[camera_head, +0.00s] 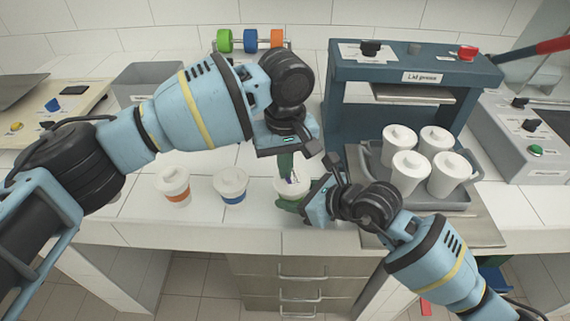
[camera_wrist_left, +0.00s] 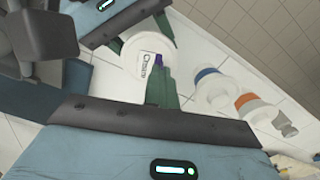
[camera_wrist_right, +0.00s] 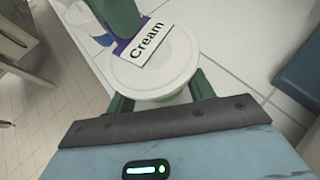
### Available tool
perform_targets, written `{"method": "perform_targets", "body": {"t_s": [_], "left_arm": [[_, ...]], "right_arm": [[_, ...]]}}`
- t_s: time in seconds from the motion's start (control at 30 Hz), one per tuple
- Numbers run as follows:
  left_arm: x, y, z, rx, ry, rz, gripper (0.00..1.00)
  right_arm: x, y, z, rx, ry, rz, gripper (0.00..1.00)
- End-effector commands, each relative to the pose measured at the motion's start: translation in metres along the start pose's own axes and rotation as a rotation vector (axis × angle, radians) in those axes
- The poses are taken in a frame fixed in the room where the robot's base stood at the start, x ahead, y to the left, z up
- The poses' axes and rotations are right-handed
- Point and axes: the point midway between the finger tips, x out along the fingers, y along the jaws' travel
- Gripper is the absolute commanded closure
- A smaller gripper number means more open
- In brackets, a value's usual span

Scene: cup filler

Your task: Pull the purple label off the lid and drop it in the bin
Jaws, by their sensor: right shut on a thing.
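The white lid (camera_wrist_right: 150,75) sits on the cup held at the front of the counter. A white label reading "Cream" with a purple edge (camera_wrist_right: 146,41) lies on it. The label also shows in the left wrist view (camera_wrist_left: 149,63). My right gripper (camera_head: 290,198) is shut on this cup, its green fingers at the cup's sides below the lid. My left gripper (camera_head: 288,172) points down over the lid, its green fingertips close together at the label's purple end. I cannot tell if they pinch it. The grey open bin (camera_head: 133,82) stands at the back left, behind my left arm.
A cup with an orange band (camera_head: 173,187) and one with a blue band (camera_head: 231,186) stand left of the held cup. The lid press (camera_head: 412,82) and a tray of several white cups (camera_head: 467,201) are to the right. Coloured rolls (camera_head: 250,40) stand at the back.

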Motion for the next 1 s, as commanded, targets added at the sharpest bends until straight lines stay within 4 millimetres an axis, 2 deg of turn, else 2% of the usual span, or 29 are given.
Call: {"method": "perform_targets", "body": {"t_s": [0.27,1.0], "left_arm": [[-0.006,0.000,0.000,0.000,0.001,0.002,1.00],[-0.051,0.000,0.000,0.000,0.001,0.001,1.00]], "right_arm": [[0.000,0.000,-0.001,0.000,0.002,0.000,0.60],[0.000,0.000,-0.001,0.000,0.002,0.000,0.60]]}}
